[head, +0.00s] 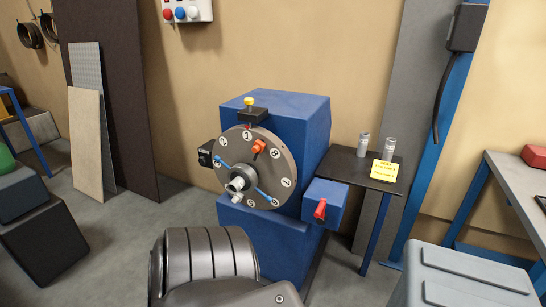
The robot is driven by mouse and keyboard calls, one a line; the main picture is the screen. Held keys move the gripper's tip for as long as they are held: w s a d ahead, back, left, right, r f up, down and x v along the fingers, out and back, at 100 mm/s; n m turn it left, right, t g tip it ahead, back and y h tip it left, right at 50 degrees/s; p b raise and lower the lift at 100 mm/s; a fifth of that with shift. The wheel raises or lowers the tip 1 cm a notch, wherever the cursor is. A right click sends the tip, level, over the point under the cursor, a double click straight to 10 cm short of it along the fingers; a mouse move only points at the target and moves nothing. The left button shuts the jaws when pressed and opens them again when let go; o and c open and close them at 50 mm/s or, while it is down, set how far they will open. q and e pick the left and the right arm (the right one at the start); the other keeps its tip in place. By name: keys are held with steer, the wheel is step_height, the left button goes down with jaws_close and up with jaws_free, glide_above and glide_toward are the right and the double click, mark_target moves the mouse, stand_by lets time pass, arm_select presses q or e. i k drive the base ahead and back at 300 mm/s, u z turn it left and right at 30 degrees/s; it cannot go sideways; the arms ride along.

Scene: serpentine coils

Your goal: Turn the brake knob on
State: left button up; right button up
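A blue machine (292,125) stands in the middle of the head view with a round grey numbered dial (283,166) on its front. A red handle-shaped knob (320,209) sticks out of a small blue box (325,190) at the machine's right side. An orange knob (259,146) sits on the upper part of the dial, and a yellow-topped knob (249,102) stands on a black block above it. No label shows which one is the brake knob. Neither of my grippers is in view.
A small black table (345,169) with two metal cylinders (363,145) and a yellow note (383,170) stands right of the machine. A grey case (470,278) is at the lower right. Dark blocks (45,225) stand at left. Floor shows between them and the machine.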

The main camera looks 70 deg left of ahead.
mark_target(202, 162)
steer(key=z, duration=0.45)
steer(key=k, duration=0.9)
steer(key=u, duration=1.85)
